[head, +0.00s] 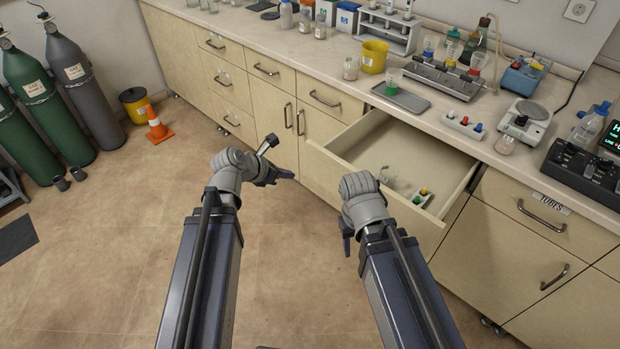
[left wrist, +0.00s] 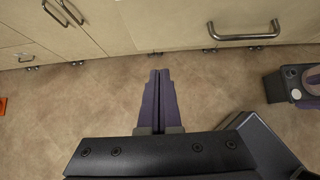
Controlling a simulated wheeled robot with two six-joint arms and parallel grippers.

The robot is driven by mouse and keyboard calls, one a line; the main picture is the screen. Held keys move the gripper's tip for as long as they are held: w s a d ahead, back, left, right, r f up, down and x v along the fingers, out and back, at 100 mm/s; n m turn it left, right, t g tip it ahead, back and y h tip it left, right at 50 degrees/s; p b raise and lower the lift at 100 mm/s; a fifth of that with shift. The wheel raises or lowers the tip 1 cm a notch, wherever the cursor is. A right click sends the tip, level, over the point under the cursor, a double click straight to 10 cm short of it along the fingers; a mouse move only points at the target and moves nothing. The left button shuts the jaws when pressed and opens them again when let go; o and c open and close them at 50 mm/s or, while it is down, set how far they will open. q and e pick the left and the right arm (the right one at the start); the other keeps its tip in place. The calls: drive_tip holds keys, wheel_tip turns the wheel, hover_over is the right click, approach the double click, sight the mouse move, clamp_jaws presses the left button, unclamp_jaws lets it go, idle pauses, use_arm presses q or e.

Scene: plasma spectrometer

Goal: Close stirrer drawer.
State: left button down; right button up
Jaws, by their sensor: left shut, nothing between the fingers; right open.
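The beige drawer (head: 400,148) stands pulled well out from the bench, its open inside facing up. A few small items lie in it, among them a small block with green and yellow tops (head: 422,196). My left gripper (head: 290,175) is shut and empty, in front of the cabinets and left of the drawer. Its closed fingers (left wrist: 160,72) point at the cabinet fronts in the left wrist view, left of and apart from a bar handle (left wrist: 245,36). My right gripper (head: 347,245) is open, low in front of the drawer.
The bench top (head: 330,60) carries a yellow pot (head: 374,57), a grey tray (head: 401,97), a stirrer-like device (head: 522,122) and racks. Closed drawers and doors flank the open drawer. Gas cylinders (head: 45,100) and an orange cone (head: 157,125) stand left.

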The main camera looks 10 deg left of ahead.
use_arm(q)
drive_tip(key=shift+w+d+r+b+x, duration=0.3)
drive_tip(key=shift+b+x, duration=0.85)
drive_tip(key=shift+x, duration=1)
drive_tip(key=shift+w+d+r+b+x, duration=0.15)
drive_tip(key=shift+w+r+b+x, duration=0.2)
drive_tip(key=shift+b+x, duration=1.3)
drive_tip(key=shift+w+d+r+b+x, duration=0.25)
drive_tip(key=shift+r+b+x, duration=0.35)
drive_tip(key=shift+x, duration=2)
use_arm(e)
wheel_tip(320, 180, down, 7)
use_arm(q)
drive_tip(key=shift+f, duration=0.2)
